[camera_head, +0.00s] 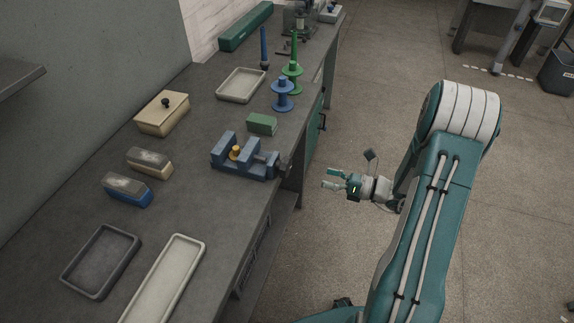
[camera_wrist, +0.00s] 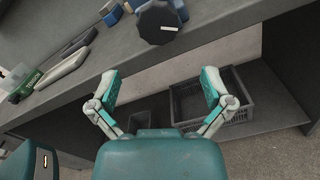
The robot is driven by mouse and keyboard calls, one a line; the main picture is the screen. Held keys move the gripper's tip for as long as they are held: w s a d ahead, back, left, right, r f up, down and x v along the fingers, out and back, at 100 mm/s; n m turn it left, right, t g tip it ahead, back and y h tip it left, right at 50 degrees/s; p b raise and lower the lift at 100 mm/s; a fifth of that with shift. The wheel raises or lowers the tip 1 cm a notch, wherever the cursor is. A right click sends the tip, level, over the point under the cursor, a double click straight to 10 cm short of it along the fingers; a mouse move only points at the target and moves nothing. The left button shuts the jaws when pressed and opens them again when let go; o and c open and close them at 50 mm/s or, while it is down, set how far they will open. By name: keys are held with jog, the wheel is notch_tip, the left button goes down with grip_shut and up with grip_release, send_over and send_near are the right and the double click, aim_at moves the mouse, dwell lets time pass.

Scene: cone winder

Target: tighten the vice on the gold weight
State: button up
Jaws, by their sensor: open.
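The blue vice (camera_head: 243,172) stands on the dark bench near its right edge in the head view. The gold weight (camera_head: 236,152) sits between its jaws; I cannot tell whether both jaws touch it. A dark knob (camera_head: 283,163) is at the vice's right end. In the wrist view the dark, many-sided knob (camera_wrist: 159,23) shows at the top, with part of the blue vice behind it. My gripper (camera_head: 331,179) is open and empty, out beyond the bench edge to the right of the knob. Its two teal fingers (camera_wrist: 164,92) are spread apart in the wrist view, below the knob.
A green block (camera_head: 262,124), blue spool (camera_head: 283,94) and green spool (camera_head: 293,75) stand behind the vice. Trays, brushes and a lidded box (camera_head: 163,113) occupy the bench's left and front. A grey crate (camera_wrist: 210,103) sits on the shelf below. Open floor lies right of the bench.

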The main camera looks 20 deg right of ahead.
aim_at(289, 168)
jog(key=w+a+n, duration=0.2)
jog(key=a, duration=0.1)
jog(key=w+a+n, duration=0.2)
jog(key=a, duration=0.1)
jog(key=w+a+n, duration=0.2)
jog(key=a+n, duration=0.1)
jog(key=shift+w+a+r, duration=0.1)
jog(key=shift+a+r, duration=0.05)
jog(key=shift+a, duration=0.1)
dwell(0.3)
jog(key=c, duration=0.9)
